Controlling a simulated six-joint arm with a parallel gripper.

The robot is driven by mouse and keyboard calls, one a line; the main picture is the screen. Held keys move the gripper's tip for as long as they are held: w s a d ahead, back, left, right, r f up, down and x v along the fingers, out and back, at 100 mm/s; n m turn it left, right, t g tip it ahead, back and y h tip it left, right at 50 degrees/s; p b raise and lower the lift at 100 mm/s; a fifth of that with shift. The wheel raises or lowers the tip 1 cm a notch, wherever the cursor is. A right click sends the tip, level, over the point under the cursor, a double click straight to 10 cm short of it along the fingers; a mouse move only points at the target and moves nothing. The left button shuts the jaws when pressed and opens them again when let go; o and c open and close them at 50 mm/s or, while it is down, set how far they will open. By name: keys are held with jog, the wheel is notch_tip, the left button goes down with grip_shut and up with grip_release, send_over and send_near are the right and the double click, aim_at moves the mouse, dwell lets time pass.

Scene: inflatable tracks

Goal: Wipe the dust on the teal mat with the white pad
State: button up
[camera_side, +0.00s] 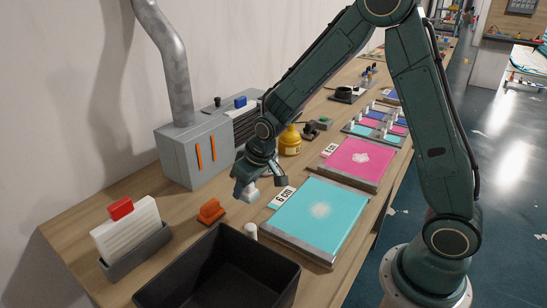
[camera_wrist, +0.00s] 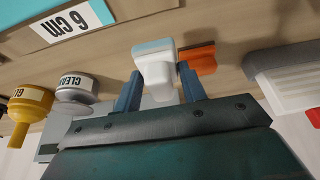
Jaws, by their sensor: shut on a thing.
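The teal mat (camera_side: 335,222) lies on the bench with a "6 cm" label (camera_side: 283,197) beside its left edge. A pale dust patch (camera_side: 320,210) is near its middle. My gripper (camera_side: 262,182) is shut on the white pad (camera_side: 251,194) just left of the mat's far-left corner. In the wrist view my gripper (camera_wrist: 160,80) has one finger on each side of the white pad (camera_wrist: 155,68), whose far end has a pale teal edge. I cannot tell in the side view whether the pad touches the bench.
An orange holder (camera_side: 211,212) stands left of the pad. A dark bin (camera_side: 285,262) and a small white cylinder (camera_side: 250,232) are in front. A grey machine (camera_side: 185,160) and yellow bottle (camera_side: 290,142) stand behind. A pink mat (camera_side: 350,170) with a pale patch lies beyond the teal one.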

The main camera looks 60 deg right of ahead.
dwell(0.5)
jog(key=shift+s+d+n+y, duration=0.4)
jog(key=shift+s+d+n, duration=0.5)
jog(key=shift+s+n, duration=0.25)
jog(key=s+d+n, duration=0.1)
jog(key=s+n, duration=0.1)
jog(key=s+n+y, duration=0.1)
jog(key=n, duration=0.1)
jog(key=s+d+r+n+g+y, duration=0.1)
jog(key=s+n, duration=0.1)
jog(key=shift+s+d, duration=0.3)
jog(key=shift+d, duration=0.05)
jog(key=s+d+r+n+g+y, duration=0.1)
jog(key=s+r+n+g, duration=0.2)
jog(key=s+n, duration=0.6)
jog(key=shift+d+r+n+y, duration=0.15)
jog(key=shift+d+n+y, duration=0.15)
jog(key=shift+n, duration=0.05)
